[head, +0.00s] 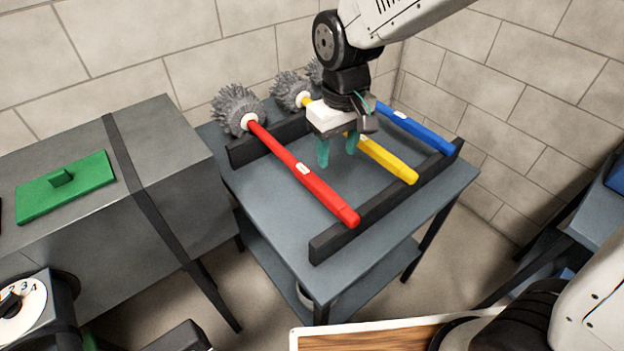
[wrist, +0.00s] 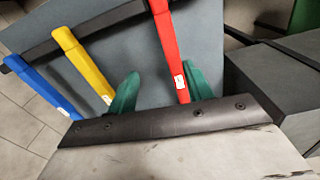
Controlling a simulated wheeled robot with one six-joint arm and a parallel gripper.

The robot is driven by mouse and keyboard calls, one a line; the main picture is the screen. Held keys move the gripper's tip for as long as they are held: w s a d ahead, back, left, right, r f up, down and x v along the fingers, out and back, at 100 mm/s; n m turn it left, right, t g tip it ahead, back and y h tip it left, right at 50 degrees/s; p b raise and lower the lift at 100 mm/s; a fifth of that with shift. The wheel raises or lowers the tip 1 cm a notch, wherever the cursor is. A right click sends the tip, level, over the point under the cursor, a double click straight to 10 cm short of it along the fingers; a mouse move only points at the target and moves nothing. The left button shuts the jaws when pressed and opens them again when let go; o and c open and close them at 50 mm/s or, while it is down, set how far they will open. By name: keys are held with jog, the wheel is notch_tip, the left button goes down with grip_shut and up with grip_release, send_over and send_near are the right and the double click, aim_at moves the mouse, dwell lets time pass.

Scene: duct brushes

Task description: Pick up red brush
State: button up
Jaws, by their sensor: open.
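The red brush has a red handle (head: 303,172) and a grey bristle head (head: 237,106). It lies across two dark rails on the table, leftmost of the brushes in the head view. My gripper (head: 337,152) is above the table with its green fingers apart, between the red and yellow handles in the head view. In the wrist view the red handle (wrist: 168,45) runs between the two green fingers (wrist: 160,92), nearer the right one. I cannot tell its height gap to the fingers.
A yellow brush (head: 388,159) and a blue brush (head: 415,127) lie on the same rails to the right. The dark front rail (head: 335,240) edges the grey table (head: 245,187). A grey duct (head: 165,150) with a green hatch (head: 65,188) stands at left. A block wall is behind.

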aim_at(319, 183)
jog(key=shift+n, duration=0.4)
jog(key=a+f, duration=0.2)
jog(key=w+a+f, duration=0.1)
jog(key=a, duration=0.1)
jog(key=shift+w+f, duration=0.1)
jog(key=shift+f, duration=0.3)
jog(key=f, duration=0.7)
jog(key=shift+w+d+f, duration=0.25)
jog(key=shift+d+f, duration=0.1)
grip_shut()
